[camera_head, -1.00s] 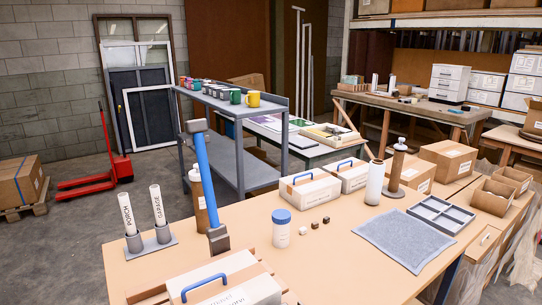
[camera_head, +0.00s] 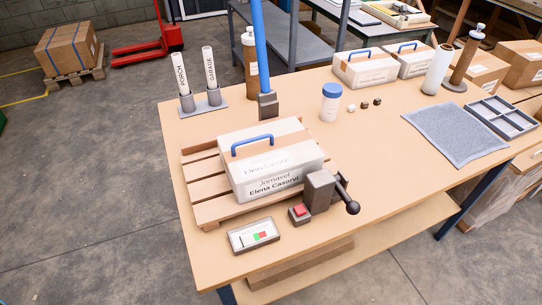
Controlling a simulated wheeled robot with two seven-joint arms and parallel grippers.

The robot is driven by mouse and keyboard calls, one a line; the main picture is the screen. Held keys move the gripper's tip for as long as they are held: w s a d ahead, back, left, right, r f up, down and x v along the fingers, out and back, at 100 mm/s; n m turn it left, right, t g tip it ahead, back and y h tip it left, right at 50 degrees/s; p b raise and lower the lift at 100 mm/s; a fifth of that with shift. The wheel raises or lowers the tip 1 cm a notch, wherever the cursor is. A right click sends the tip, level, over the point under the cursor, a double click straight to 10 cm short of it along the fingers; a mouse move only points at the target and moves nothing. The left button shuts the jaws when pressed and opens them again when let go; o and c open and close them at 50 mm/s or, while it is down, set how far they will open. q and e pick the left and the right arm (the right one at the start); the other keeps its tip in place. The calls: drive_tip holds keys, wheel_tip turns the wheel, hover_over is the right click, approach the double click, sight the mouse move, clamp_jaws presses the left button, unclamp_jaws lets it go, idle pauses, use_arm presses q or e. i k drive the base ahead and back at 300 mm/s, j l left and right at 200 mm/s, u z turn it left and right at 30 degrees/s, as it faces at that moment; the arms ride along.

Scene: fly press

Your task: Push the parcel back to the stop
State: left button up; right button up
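The parcel (camera_head: 250,185) appears to be the white box with a tan band, a blue handle and a printed name, in the head view. It sits on a slatted wooden rack (camera_head: 208,188) at the table's near left. A grey block with a black ball-ended lever (camera_head: 322,190) stands at its near right corner. A blue post on a grey base (camera_head: 267,106) stands behind the parcel. I cannot tell which part is the stop, or whether the parcel touches it. Neither of my grippers is in view.
A panel with red and green marks (camera_head: 254,236) and a red button (camera_head: 300,212) lie in front of the rack. A blue-lidded jar (camera_head: 331,102), labelled tubes (camera_head: 210,70) and a grey mat (camera_head: 455,135) are on the table (camera_head: 390,190). The middle right of the tabletop is clear.

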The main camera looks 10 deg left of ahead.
sight(262, 160)
drive_tip(key=z, duration=1.6)
drive_tip(key=k+j, duration=0.95)
drive_tip(key=k, duration=0.15)
